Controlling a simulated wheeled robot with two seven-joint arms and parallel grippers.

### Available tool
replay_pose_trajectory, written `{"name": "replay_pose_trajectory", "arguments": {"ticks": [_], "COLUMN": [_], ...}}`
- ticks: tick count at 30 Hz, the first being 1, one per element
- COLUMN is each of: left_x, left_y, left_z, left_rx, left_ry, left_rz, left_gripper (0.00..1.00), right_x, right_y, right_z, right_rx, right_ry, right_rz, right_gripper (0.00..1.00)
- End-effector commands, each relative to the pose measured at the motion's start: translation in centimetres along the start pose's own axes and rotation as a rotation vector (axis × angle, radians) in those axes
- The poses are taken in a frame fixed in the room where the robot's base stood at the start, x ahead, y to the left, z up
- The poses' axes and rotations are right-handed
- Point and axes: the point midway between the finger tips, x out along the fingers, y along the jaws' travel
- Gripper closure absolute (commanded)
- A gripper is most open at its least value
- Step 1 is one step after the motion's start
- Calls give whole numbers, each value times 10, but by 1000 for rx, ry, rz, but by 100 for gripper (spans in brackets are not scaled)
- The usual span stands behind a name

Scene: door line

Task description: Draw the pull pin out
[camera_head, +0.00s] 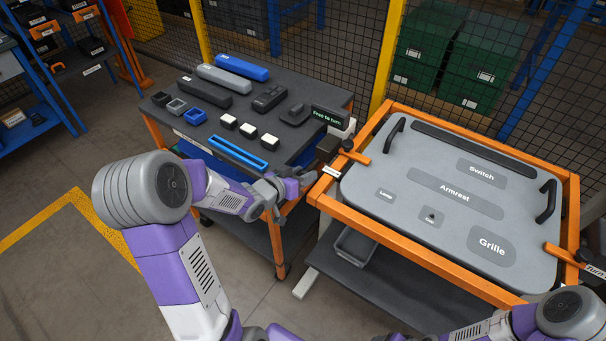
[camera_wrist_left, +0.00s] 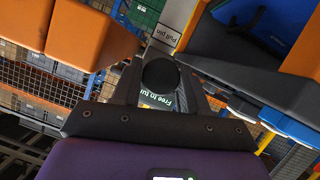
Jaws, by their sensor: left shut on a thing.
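My left gripper (camera_head: 311,176) is at the left side of the orange frame, beside the small "Pull pin" label (camera_head: 332,171). In the left wrist view my left gripper (camera_wrist_left: 160,92) is shut on a round black knob (camera_wrist_left: 160,73), which I take for the pull pin's head. The "Pull pin" label (camera_wrist_left: 180,28) lies just beyond it. The pin's shaft is hidden behind the knob, and the gripper hides the pin in the head view. A sign reading "Free to turn" (camera_head: 327,117) stands behind.
The grey panel (camera_head: 459,215) with labelled patches sits in the orange frame (camera_head: 400,252), held by orange clamps (camera_head: 352,156). A dark cart (camera_head: 265,85) with trim parts stands to the left. A grey bin (camera_head: 355,245) sits below the frame. Open floor lies front left.

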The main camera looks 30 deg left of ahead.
Motion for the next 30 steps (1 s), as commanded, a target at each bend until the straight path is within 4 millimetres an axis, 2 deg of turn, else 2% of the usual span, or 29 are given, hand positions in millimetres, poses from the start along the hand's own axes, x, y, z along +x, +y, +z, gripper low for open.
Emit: {"name": "replay_pose_trajectory", "arguments": {"ticks": [3,4,5,13,16,24,30], "left_x": [0,0,0,-1,-8,-52,-73], "left_y": [0,0,0,0,-1,-1,-1], "left_z": [4,4,4,2,1,0,1], "left_rx": [-3,-3,-3,-2,-1,-3,-2], "left_ry": [-11,-11,-11,-7,-7,-7,-8], "left_rz": [-2,-2,-2,-2,-3,-5,-3], "left_gripper": [100,54,50,50,50,50,50], "right_x": [0,0,0,0,-2,-16,-21], "right_y": [0,0,0,0,-1,-6,-8], "right_z": [0,0,0,0,0,1,1], "right_rx": [0,0,0,0,0,0,0], "right_ry": [1,1,1,0,0,0,0], "right_rz": [0,0,0,0,0,0,0], "right_gripper": [37,37,37,37,37,37,37]}}
